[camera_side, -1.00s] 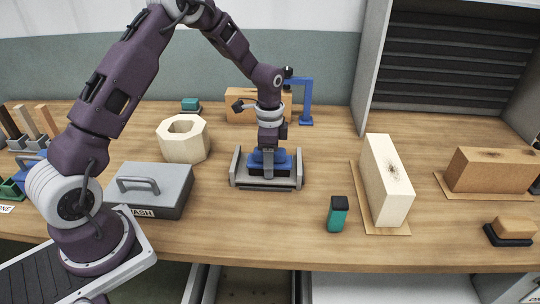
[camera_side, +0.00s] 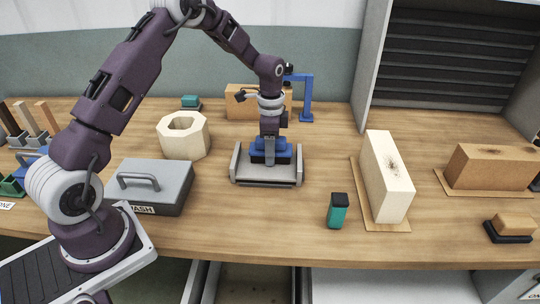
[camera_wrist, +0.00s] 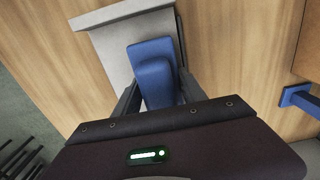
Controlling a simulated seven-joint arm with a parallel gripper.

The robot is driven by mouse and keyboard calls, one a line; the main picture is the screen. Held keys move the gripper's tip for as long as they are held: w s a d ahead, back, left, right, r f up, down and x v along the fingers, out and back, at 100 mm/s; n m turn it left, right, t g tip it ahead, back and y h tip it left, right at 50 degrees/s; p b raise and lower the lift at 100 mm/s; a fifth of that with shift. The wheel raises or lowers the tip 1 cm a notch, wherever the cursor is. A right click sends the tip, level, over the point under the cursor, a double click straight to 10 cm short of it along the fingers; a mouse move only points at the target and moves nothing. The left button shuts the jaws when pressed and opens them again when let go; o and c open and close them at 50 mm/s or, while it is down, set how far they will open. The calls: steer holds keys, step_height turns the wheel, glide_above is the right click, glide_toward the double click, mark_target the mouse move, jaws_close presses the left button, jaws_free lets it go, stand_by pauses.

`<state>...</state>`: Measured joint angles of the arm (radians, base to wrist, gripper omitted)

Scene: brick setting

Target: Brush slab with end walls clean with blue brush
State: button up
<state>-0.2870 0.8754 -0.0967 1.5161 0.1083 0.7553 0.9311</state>
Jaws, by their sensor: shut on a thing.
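The slab with end walls (camera_side: 267,182) is a grey piece on the wooden bench, in the middle of the side view. It also shows in the wrist view (camera_wrist: 108,48), with one end wall across the top left. My gripper (camera_side: 269,150) is shut on the blue brush (camera_side: 256,153), which has a blue body and a dark underside. The brush is over the slab, between its end walls, and appears to be down on the slab's floor. In the wrist view the brush's blue body (camera_wrist: 152,55) lies between my fingers (camera_wrist: 156,92). The bristle contact is hidden.
A grey lidded box (camera_side: 152,187) and a pale octagonal ring (camera_side: 184,136) stand left. A teal-and-black bottle (camera_side: 338,212) and a cream block (camera_side: 388,178) stand right. A blue stand (camera_side: 305,98) and a tan block (camera_side: 240,103) are behind. Bench in front is clear.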

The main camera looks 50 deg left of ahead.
steer(key=shift+w+a, duration=0.55)
steer(key=shift+a, duration=0.05)
steer(key=shift+w+a+r, duration=0.1)
steer(key=shift+w+r, duration=0.05)
steer(key=shift+r, duration=4)
